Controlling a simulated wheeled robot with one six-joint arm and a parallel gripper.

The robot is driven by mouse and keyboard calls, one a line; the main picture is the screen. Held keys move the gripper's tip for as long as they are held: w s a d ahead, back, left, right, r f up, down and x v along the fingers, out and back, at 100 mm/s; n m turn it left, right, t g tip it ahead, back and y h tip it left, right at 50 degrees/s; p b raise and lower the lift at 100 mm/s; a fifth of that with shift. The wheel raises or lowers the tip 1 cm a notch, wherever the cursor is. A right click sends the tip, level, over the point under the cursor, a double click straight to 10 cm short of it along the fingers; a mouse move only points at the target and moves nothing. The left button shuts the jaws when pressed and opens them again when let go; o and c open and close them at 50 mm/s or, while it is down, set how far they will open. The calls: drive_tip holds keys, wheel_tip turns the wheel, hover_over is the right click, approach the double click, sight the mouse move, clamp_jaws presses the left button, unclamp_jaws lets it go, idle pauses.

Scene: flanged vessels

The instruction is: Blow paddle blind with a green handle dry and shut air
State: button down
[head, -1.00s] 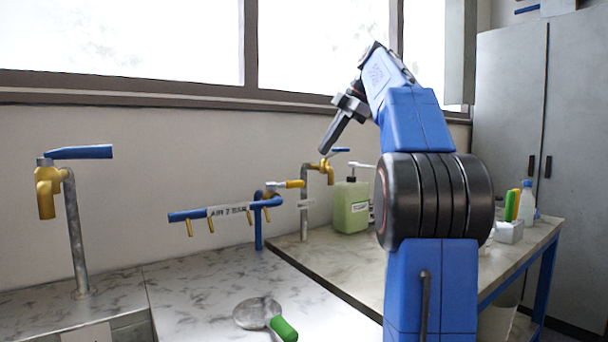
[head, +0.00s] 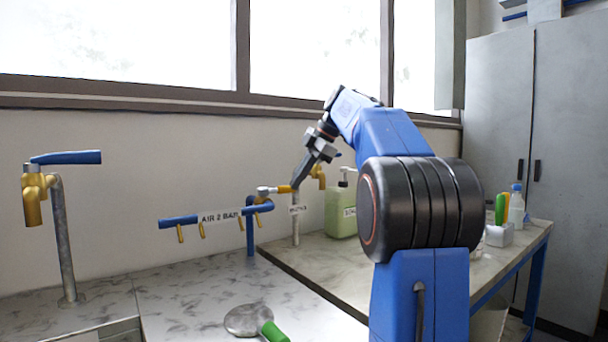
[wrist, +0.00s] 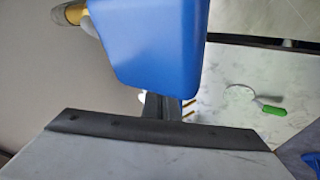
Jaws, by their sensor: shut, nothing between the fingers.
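The paddle blind (head: 248,319), a round mottled grey disc with a green handle (head: 274,332), lies on the marble-patterned bench. It also shows in the wrist view (wrist: 240,94). I cannot tell whether its surface is wet. A blue air bar (head: 178,221) labelled "AIR 2 BAR" stands behind it, with several small brass nozzles pointing down. A valve with a yellow lever (head: 284,189) sits at the bar's right end. My gripper (head: 297,184) is shut and empty, its fingertips pointing down close to the lever; I cannot tell whether they touch it.
A brass tap with a blue lever (head: 66,158) stands at left. Another brass tap (head: 319,174) stands behind my gripper. A green-liquid pump bottle (head: 341,212) and a white holder (head: 499,235) stand on the right bench. A large blue shape blocks part of the wrist view.

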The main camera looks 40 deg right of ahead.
drive_tip(key=shift+w+f, duration=0.2)
drive_tip(key=shift+w, duration=0.65)
drive_tip(key=shift+w+d, duration=0.3)
drive_tip(key=shift+w, duration=0.6)
